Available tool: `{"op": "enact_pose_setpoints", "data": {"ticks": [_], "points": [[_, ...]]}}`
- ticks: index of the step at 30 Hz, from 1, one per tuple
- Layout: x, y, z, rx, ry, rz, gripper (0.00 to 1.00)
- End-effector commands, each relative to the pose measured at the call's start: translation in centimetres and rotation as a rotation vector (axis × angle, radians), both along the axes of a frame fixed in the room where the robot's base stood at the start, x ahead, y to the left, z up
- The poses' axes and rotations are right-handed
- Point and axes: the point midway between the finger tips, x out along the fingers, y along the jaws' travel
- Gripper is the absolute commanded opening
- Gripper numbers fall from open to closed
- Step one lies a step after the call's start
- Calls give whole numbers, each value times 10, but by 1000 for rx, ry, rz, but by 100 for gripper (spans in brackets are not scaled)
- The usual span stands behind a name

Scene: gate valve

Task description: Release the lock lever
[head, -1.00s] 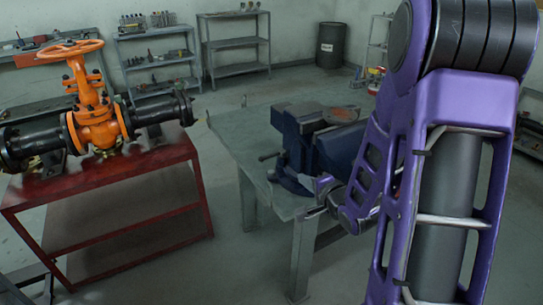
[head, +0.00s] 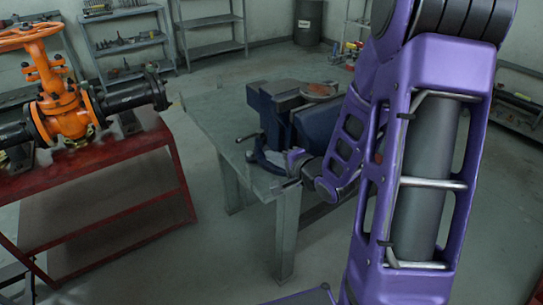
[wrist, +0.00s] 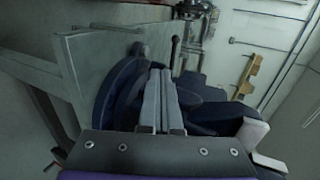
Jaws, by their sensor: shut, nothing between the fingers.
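A blue bench vise (head: 277,108) stands on the grey workbench. A thin dark lever with a ball end (head: 246,137) sticks out at its left side; I cannot tell if this is the lock lever. In the wrist view a dark ball-ended lever (wrist: 174,48) stands just beyond my fingertips. My gripper (wrist: 158,72) is shut and empty, its grey fingers side by side over the vise's dark blue round base (wrist: 117,92). In the head view my gripper (head: 284,181) is small, low beside the vise at the bench edge. Contact with the vise cannot be told.
An orange gate valve (head: 66,105) with a handwheel sits on dark piping over a red table (head: 110,160) at left. Grey shelves (head: 210,28) and a dark drum (head: 308,20) stand at the back. The bench's left part (head: 205,125) is clear.

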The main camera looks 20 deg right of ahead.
Motion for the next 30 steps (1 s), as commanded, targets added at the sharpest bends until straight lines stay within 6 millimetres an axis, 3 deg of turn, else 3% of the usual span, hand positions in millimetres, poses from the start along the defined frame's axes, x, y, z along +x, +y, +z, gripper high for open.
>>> {"op": "enact_pose_setpoints", "data": {"ticks": [10,15,21,30], "points": [[66,23,-29,0,-1,3,0],[89,29,-21,-1,-1,2,0],[99,33,-18,-1,0,0,0],[100,32,-18,0,0,-1,0]]}}
